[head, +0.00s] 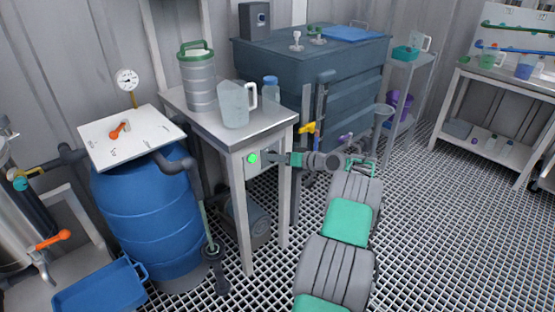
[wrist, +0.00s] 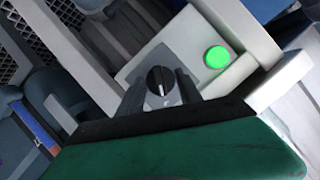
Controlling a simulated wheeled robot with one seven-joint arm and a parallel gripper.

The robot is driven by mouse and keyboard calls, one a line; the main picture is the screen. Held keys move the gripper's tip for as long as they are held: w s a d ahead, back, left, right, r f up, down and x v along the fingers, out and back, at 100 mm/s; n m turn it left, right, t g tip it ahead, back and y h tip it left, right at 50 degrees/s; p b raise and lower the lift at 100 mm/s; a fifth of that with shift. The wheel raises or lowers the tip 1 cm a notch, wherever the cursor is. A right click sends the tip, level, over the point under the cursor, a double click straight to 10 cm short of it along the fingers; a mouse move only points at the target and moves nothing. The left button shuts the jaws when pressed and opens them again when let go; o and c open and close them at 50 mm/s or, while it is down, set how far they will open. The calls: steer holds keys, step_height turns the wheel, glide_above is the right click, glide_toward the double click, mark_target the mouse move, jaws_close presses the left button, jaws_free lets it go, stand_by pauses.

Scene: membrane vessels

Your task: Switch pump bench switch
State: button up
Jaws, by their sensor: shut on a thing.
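The pump bench (head: 238,133) is a small metal table left of centre in the head view. A switch plate on its front apron carries a lit green lamp (head: 252,158). In the wrist view the lamp (wrist: 217,57) is beside a round black rotary switch (wrist: 160,80) with a pale pointer line. My gripper (head: 270,157) reaches to the plate from the right, and the switch is hidden behind it in the head view. In the wrist view my gripper's two dark fingers (wrist: 161,92) are on either side of the knob, shut on it.
A clear jug (head: 234,105), a steel canister with green handle (head: 197,80) and a blue-capped bottle (head: 270,90) stand on the bench. A blue barrel (head: 150,215) is to its left. A dark blue tank (head: 290,65) with a yellow-handled valve (head: 308,127) is behind my arm.

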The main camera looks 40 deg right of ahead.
steer(key=o, duration=1.3)
steer(key=shift+o, duration=0.2)
steer(key=p+v, duration=0.1)
steer(key=v, duration=0.7)
